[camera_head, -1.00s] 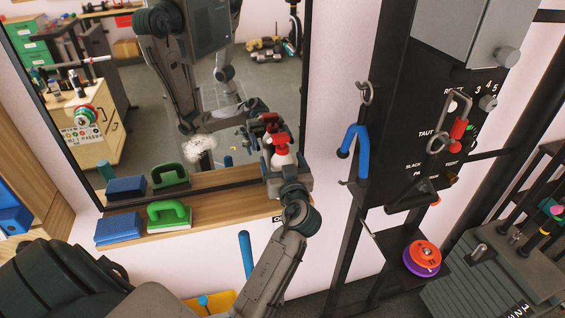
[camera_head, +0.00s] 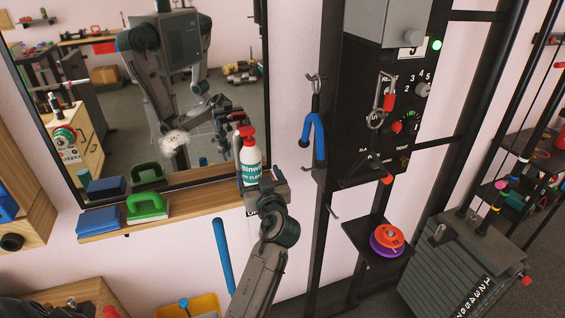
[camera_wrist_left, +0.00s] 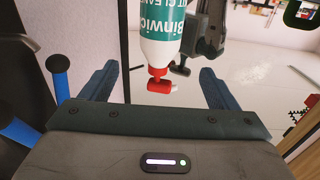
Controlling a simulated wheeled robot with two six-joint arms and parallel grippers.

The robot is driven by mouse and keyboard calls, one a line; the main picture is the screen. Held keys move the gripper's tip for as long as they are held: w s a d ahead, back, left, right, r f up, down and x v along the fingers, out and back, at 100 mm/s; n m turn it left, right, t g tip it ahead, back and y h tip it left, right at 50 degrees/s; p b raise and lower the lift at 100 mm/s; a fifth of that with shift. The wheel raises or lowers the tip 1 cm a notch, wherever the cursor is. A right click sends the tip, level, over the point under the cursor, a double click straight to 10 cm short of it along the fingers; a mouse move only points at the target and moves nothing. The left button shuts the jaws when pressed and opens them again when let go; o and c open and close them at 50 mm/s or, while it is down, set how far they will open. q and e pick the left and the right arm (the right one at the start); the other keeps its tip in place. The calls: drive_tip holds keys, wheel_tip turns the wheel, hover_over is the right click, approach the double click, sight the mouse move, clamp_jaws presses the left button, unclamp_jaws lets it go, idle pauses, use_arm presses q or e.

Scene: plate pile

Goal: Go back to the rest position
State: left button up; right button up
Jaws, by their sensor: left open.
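My left gripper (camera_head: 262,188) is at the right end of the wooden shelf in the head view, in front of and low beside a spray bottle. Its jaws are open; both fingers (camera_wrist_left: 156,82) show apart in the left wrist view. The spray bottle (camera_head: 251,158) is white and teal with a red trigger head and stands upright at the shelf's right end. In the left wrist view the bottle (camera_wrist_left: 163,35) appears upside down, its red head between the fingertips in the picture, with gaps on both sides. The gripper hides the bottle's base. My right gripper is not in view.
The wooden shelf (camera_head: 182,216) holds a blue block (camera_head: 110,218) and a green-handled tool (camera_head: 147,206). A large mirror (camera_head: 230,92) stands behind it, reflecting my body. To the right is a black rack with a blue-handled hook (camera_head: 318,138) and red and purple discs (camera_head: 386,240).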

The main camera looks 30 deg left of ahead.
use_arm(q)
drive_tip(key=s+f+m+g+h, duration=0.4)
drive_tip(key=s+f+h, duration=0.1)
drive_tip(key=s+f, duration=1)
drive_tip(key=s+d+f+m+g+h, duration=0.3)
drive_tip(key=s+d, duration=0.1)
drive_tip(key=s, duration=0.6)
drive_tip(key=s+d+f+m+g+h, duration=0.2)
drive_tip(key=s+d+f+m+h, duration=0.15)
drive_tip(key=s, duration=0.65)
wheel_tip(320, 180, down, 28)
drive_tip(key=a+r+n+g, duration=0.1)
drive_tip(key=a+g, duration=0.1)
drive_tip(key=s+a+f, duration=0.1)
drive_tip(key=s+f, duration=1.7)
drive_tip(key=f, duration=0.3)
drive_tip(key=shift+s+a+f+g, duration=0.15)
drive_tip(key=shift+s+f+g, duration=0.2)
drive_tip(key=shift+f+g, duration=0.05)
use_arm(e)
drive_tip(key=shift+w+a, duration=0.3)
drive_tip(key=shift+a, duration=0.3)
